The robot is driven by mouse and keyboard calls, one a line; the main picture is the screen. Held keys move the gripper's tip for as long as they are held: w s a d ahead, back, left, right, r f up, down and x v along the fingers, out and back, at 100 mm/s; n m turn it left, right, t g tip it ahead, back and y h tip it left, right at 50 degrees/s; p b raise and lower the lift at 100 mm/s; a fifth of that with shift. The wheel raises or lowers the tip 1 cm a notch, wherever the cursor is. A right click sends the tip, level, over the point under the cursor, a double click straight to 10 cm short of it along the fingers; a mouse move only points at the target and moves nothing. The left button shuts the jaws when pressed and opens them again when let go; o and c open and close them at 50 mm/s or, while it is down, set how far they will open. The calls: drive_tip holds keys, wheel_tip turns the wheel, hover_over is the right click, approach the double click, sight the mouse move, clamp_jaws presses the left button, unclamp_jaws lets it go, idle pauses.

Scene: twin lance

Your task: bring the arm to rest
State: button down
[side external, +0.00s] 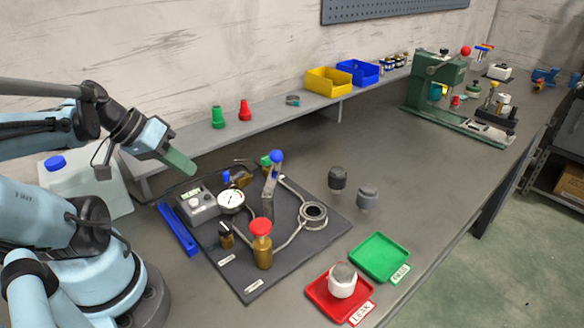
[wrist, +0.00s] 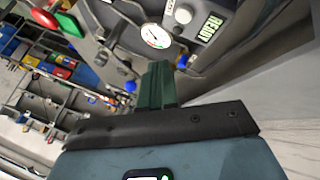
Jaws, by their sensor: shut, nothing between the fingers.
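My gripper (side external: 182,163) is shut and empty. Its green fingers are together, in the air above the left back part of the test rig and clear of it. In the wrist view the shut green fingers (wrist: 157,84) point toward the rig, where a dial gauge (wrist: 155,36) and a box with a display reading READY (wrist: 203,20) show. My arm reaches in from the left edge of the side view.
The dark rig plate (side external: 280,258) carries a gauge (side external: 231,201), a red-topped valve (side external: 262,245) and a blue-tipped lever (side external: 271,185). A red tray (side external: 318,301) holds a white part (side external: 342,281); a green tray (side external: 379,256) is empty. Two dark caps (side external: 338,178) (side external: 367,197) stand nearby.

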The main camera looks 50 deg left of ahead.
idle(0.3)
drive_tip(key=w+d+r+m+y, duration=0.1)
drive_tip(key=w+d+m+y, duration=0.1)
drive_tip(key=w+d+m, duration=0.3)
drive_tip(key=w+d, duration=0.4)
drive_tip(key=d, duration=0.3)
drive_tip(key=shift+r+y, duration=0.25)
drive_tip(key=shift+y, duration=0.05)
idle(0.5)
